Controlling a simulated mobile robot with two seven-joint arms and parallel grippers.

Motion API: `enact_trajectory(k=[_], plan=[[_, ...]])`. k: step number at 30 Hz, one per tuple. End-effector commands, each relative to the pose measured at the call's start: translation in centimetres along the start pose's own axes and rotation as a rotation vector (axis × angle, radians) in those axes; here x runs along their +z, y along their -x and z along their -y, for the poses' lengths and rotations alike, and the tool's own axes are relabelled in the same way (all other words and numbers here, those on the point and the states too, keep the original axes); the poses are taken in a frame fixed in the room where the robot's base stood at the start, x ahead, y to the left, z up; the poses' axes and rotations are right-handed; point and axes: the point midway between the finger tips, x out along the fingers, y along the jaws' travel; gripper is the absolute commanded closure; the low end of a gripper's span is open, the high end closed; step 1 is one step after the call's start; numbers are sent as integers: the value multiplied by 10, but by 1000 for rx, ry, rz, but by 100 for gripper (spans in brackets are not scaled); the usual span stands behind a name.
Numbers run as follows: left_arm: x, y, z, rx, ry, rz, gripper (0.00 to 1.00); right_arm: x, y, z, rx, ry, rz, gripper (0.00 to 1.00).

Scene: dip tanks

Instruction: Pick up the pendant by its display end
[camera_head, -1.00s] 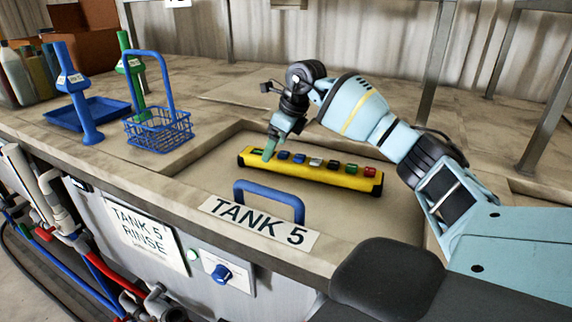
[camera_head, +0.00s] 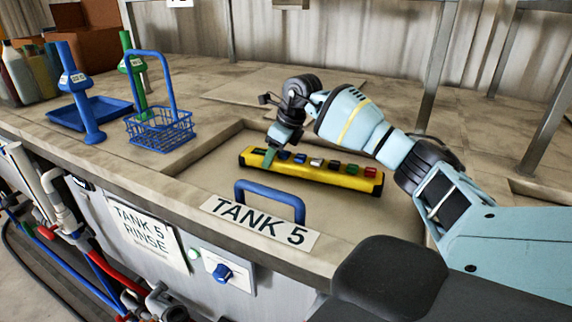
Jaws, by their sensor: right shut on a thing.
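The pendant (camera_head: 340,178) is a long yellow bar with a row of coloured buttons on its top face. It lies on the recessed lid of tank 5 (camera_head: 205,180), and I cannot see a gap under it. My right gripper (camera_head: 270,158) points down at the pendant's left end and is shut on it there. The fingers cover part of that end, so I cannot make out the display clearly. My left gripper is not in view.
A blue handle (camera_head: 268,198) rises from the lid in front of the pendant. A blue wire basket (camera_head: 160,132) stands to the left, near a blue tray (camera_head: 70,118) and upright blue and green tools. Metal posts (camera_head: 438,70) stand at the back right.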

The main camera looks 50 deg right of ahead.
Motion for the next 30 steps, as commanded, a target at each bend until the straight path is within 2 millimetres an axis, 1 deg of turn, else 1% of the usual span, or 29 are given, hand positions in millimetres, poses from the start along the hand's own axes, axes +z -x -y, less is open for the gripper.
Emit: enact_trajectory(k=[8,11,21,25,30], plan=[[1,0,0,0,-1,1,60,4,8,1,-2,0,6,71],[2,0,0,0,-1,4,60,9,19,1,-3,1,9,71],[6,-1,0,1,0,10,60,31,72,0,-2,1,8,71],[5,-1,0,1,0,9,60,36,86,0,-1,0,7,71],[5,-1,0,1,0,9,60,39,94,0,-1,1,5,71]])
